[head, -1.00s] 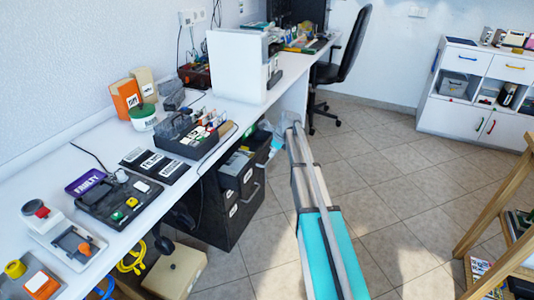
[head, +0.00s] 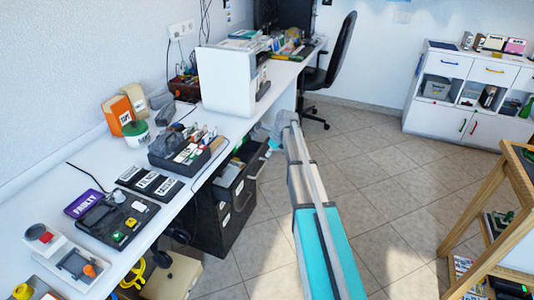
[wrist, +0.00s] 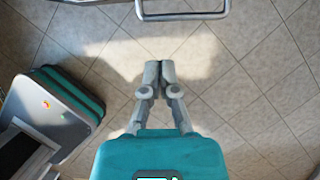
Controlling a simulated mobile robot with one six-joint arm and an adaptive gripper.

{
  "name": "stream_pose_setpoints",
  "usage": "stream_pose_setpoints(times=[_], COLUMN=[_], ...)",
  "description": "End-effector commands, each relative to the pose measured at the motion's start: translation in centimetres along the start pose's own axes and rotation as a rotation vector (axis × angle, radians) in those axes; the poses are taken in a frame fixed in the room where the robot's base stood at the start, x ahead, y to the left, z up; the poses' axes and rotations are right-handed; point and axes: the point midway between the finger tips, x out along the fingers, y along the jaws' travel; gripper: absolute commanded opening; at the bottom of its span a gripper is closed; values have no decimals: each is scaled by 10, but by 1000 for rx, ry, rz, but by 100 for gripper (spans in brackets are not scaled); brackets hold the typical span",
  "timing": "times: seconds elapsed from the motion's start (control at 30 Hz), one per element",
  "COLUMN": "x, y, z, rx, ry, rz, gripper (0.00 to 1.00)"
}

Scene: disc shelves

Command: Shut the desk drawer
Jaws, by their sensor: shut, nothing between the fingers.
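The black drawer unit (head: 210,232) stands under the white desk. In the wrist view a metal bar handle (wrist: 185,14) crosses the top edge, apart from and ahead of my gripper (wrist: 160,70). My gripper is shut and empty, pointing over the tiled floor. In the head view it is beside the drawer unit's front, and its fingertips are too small to make out.
A black chair (head: 337,62) stands at the desk's far end. A wooden shelf (head: 492,205) is at right, a white cabinet (head: 432,115) behind. Tiled floor between is clear.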

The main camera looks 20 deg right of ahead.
Motion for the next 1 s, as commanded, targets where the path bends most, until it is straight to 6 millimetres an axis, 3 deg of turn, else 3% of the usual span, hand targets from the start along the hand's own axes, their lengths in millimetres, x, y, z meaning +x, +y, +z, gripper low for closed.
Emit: stream_pose_setpoints(times=[0.67, 1.0], x=[-5, 9], y=[2, 17], z=[-2, -29], rx=[-1, -1], ry=[-9, -190], rz=[2, 14], gripper=[0, 0])
